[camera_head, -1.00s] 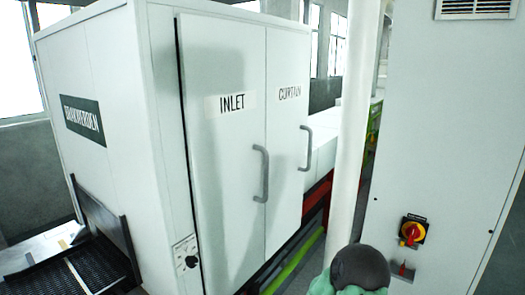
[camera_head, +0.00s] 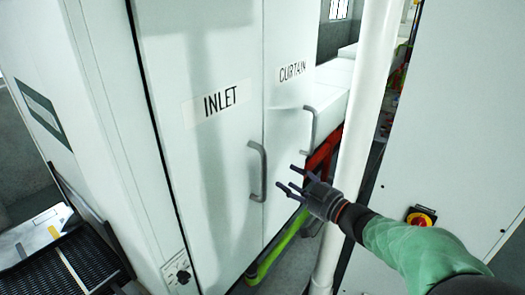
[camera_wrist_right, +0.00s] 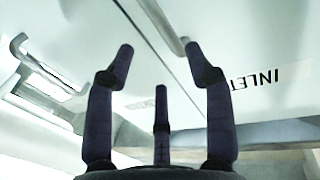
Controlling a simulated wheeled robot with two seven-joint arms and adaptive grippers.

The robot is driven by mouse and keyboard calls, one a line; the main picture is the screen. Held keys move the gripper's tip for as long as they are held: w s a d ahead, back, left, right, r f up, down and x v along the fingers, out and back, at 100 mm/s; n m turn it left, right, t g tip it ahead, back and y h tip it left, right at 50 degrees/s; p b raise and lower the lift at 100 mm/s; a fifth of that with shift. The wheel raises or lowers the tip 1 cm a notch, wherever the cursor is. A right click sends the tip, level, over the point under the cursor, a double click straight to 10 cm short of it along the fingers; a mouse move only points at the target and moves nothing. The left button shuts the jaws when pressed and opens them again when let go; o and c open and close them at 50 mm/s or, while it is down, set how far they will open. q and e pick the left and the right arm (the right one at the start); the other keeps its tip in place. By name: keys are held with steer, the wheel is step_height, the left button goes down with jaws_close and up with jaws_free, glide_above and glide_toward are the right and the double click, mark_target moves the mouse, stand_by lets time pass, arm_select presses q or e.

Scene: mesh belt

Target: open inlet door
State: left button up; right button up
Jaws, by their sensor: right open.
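The white inlet door (camera_head: 205,160), labelled INLET, looks closed and flush with the cabinet front. Its grey bar handle (camera_head: 260,170) stands near the door's right edge. My right gripper (camera_head: 291,182) is open and empty, with its fingers spread, just right of this handle and apart from it in the head view. In the right wrist view, the fingers of my right gripper (camera_wrist_right: 158,65) point toward the door front, and the inlet handle (camera_wrist_right: 158,22) shows at the top, near the fingertips. The INLET label (camera_wrist_right: 270,76) appears upside down there. My left gripper is not in view.
The curtain door (camera_head: 288,110) with its own handle (camera_head: 310,130) adjoins on the right. A white pole (camera_head: 352,145) and a grey cabinet with a red-yellow switch (camera_head: 421,218) stand close to my right arm. A dark mesh belt (camera_head: 70,262) lies at lower left.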

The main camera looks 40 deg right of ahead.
mark_target(265, 164)
steer(key=w, duration=0.7)
steer(key=w+a+p, duration=0.1)
steer(key=w, duration=0.2)
steer(key=shift+w+r, duration=0.25)
steer(key=shift+r, duration=0.05)
jaws_close()
